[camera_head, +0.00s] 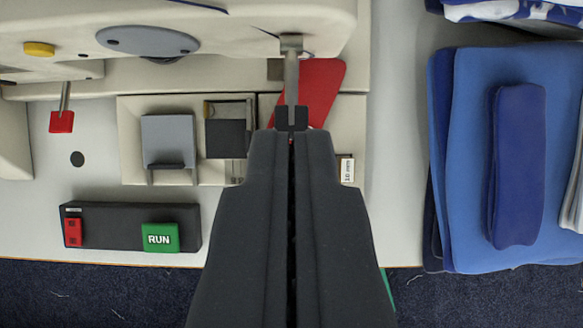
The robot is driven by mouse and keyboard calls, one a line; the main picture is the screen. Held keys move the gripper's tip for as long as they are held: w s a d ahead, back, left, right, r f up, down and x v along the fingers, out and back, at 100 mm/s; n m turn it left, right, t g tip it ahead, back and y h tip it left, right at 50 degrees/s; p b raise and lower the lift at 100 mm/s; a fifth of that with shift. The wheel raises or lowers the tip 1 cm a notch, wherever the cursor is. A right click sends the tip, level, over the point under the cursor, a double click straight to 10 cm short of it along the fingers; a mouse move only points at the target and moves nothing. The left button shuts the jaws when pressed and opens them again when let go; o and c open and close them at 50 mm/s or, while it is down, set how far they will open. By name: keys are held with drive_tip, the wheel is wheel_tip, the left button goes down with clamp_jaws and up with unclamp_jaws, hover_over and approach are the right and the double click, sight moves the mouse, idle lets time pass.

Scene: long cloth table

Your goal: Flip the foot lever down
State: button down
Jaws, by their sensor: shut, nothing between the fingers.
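The sewing machine (230,65) lies across the top of the view, its cream arm above a bed with open compartments. A broad red lever (322,88) shows beside a metal bar (291,75) under the arm; it looks like the foot lever. Its lower end is partly hidden by my gripper. A smaller red-tipped lever (61,121) hangs at the left. My gripper (291,136) is shut and empty, its tips overlapping the lower end of the bar and beside the red lever. I cannot tell whether they touch.
A black switch box with a red button (73,232) and a green RUN button (160,237) lies at the lower left. A stack of folded blue cloths (465,160) lies at the right. A pale strip of table (395,150) between machine and cloths is clear.

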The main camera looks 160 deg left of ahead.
hover_over(290, 108)
drive_tip(key=f, duration=0.4)
drive_tip(key=shift+s+a+f+p, duration=0.1)
drive_tip(key=shift+s+f+p, duration=0.2)
drive_tip(key=shift+p, duration=0.1)
drive_tip(key=shift+s+a+f, duration=0.1)
drive_tip(key=shift+s+f, duration=0.1)
drive_tip(key=shift+f, duration=0.35)
drive_tip(key=shift+s+a+f, duration=0.1)
drive_tip(key=shift+s+f, duration=0.1)
drive_tip(key=shift+f, duration=0.35)
drive_tip(key=shift+s+f+p, duration=0.2)
drive_tip(key=shift+f+p, duration=0.1)
drive_tip(key=shift+f, duration=0.45)
drive_tip(key=shift+f, duration=0.1)
